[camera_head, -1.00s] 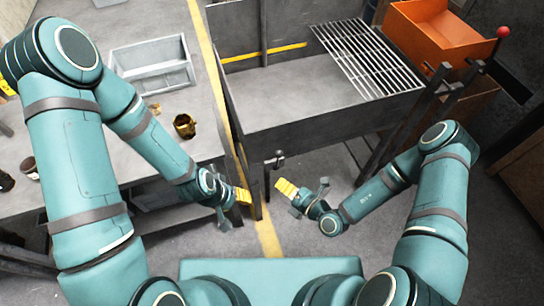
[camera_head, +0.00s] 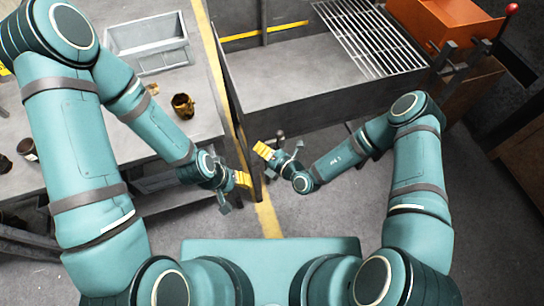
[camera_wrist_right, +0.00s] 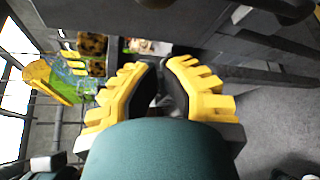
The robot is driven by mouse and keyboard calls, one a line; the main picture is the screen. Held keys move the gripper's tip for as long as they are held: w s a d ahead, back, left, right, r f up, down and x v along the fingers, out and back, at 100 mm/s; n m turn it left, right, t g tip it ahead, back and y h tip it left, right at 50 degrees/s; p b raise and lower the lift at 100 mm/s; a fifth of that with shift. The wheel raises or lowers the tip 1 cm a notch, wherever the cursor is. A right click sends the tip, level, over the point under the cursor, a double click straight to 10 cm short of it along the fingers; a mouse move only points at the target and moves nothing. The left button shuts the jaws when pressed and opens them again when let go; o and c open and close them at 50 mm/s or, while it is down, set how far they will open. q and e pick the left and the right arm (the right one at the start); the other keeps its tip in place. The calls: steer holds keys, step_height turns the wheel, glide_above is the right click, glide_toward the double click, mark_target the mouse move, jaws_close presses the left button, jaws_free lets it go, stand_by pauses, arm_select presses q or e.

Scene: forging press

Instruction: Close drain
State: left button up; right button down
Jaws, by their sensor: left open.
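The grey metal trough (camera_head: 300,105) stands ahead of me, its near side facing me. A small dark knob-ended fitting (camera_head: 280,135), which looks like the drain handle, is low at the trough's near side; whether it is open or closed I cannot tell. My right gripper (camera_head: 262,150) is close in front of it, slightly left and nearer to me. The right wrist view shows its two yellow fingers apart (camera_wrist_right: 160,80), with a dim grey shape behind the gap; contact is unclear. My left gripper (camera_head: 243,180) is open and empty, just lower left of the right one.
A slatted metal grate (camera_head: 368,38) covers the trough's right part, with an orange bin (camera_head: 440,20) beyond. A worktable at left holds a grey tray (camera_head: 148,45) and a brownish-gold cup (camera_head: 182,105). A red-knobbed lever (camera_head: 511,9) stands at far right.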

steer(key=shift+w+d+r, duration=0.25)
steer(key=shift+d, duration=0.3)
steer(key=shift+w+d+r, duration=0.25)
steer(key=shift+d+r, duration=0.05)
steer(key=shift+d, duration=0.25)
steer(key=shift+w+d+r, duration=0.25)
steer(key=shift+d, duration=0.3)
steer(key=shift+d, duration=0.1)
arm_select(q)
steer(key=shift+f, duration=0.25)
arm_select(e)
steer(key=shift+w+d+r+m+y, duration=0.1)
steer(key=shift+w+d+m+y, duration=0.05)
steer(key=shift+d+m+y, duration=0.2)
